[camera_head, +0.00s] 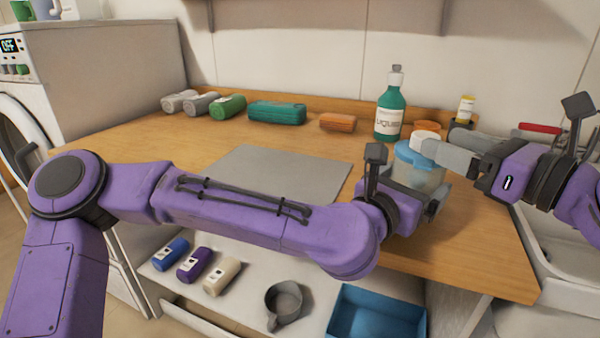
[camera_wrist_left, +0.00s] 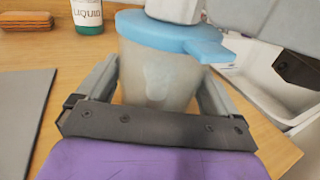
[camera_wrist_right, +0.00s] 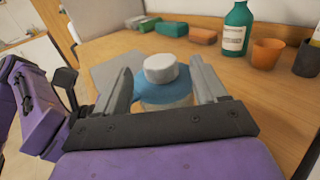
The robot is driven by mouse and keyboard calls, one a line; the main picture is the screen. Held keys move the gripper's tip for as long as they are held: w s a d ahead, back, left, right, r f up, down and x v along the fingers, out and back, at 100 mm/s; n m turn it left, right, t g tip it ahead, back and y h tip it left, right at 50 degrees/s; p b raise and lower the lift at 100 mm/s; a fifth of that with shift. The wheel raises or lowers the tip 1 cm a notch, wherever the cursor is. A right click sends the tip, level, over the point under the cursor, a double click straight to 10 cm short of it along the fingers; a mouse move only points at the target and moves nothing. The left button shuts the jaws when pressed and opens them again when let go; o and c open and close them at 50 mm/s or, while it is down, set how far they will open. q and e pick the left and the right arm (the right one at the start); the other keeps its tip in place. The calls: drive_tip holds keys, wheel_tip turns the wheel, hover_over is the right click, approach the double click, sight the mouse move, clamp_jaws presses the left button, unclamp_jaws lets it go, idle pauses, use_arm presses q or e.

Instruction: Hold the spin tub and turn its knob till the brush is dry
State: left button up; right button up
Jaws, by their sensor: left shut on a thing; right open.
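The spin tub (camera_head: 421,170) is a translucent tub with a blue lid, standing on the wooden counter at the right. My left gripper (camera_wrist_left: 160,85) is shut on the tub's body, one finger on each side. The white knob (camera_wrist_right: 160,68) sits on top of the blue lid (camera_wrist_right: 165,90). My right gripper (camera_wrist_right: 163,85) is open, its fingers on either side of the knob with gaps. In the head view, the right fingers (camera_head: 445,150) are level with the knob. A pale, blurred shape shows inside the tub in the left wrist view; I cannot tell if it is the brush.
A green liquid bottle (camera_head: 390,110) and an orange cup (camera_head: 428,127) stand behind the tub. A grey mat (camera_head: 275,170) lies left of it, with rolled towels (camera_head: 228,107) behind. A sink (camera_head: 560,245) is at the right. A blue bin (camera_head: 375,312) and a grey jug (camera_head: 284,302) are below.

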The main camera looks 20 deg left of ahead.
drive_tip(key=v, duration=0.7)
drive_tip(key=s+a+r+n+g+y, duration=0.4)
drive_tip(key=s+a+n+g, duration=0.6)
drive_tip(key=n, duration=0.6)
drive_tip(key=s+a+r+n+g+y, duration=0.35)
drive_tip(key=s+r+n+g, duration=0.4)
drive_tip(key=n, duration=0.65)
drive_tip(key=s+a+f+n+g+h, duration=0.1)
drive_tip(key=s+a+f+n+h, duration=0.2)
drive_tip(key=s+a+f+n, duration=0.1)
drive_tip(key=shift+s+a+f, duration=0.55)
drive_tip(key=shift+s, duration=0.45)
